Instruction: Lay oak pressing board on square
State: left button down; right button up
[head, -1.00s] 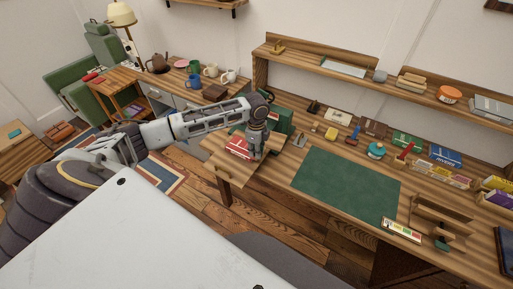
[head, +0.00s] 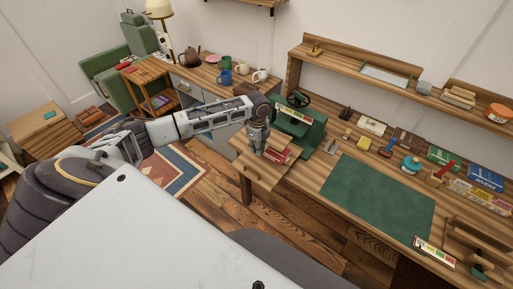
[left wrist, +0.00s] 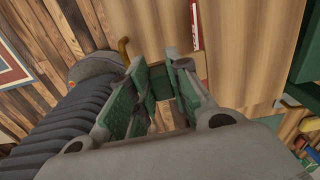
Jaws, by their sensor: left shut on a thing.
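My left gripper (head: 262,148) points down over the near left corner of the workbench, beside a red book (head: 285,154). The red book's edge also shows in the wrist view (left wrist: 195,25), beyond the fingers. A dark green mat (head: 378,197) lies flat and bare on the workbench. I cannot make out a separate marked square. My right gripper is out of view.
A green press (head: 303,130) stands just behind the red book. Small tools, boxes and books line the bench's back under a shelf (head: 400,82). A tray-like wooden stand (head: 478,236) is at the right. Mugs (head: 243,69) stand on the cabinet behind.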

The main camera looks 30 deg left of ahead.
pick_arm(q)
jog(key=shift+w+d+r+m, duration=0.1)
jog(key=shift+w+d+m, duration=0.05)
jog(key=shift+d+m, duration=0.15)
jog(key=shift+a, duration=0.15)
dwell(0.4)
jog(key=shift+f, duration=0.2)
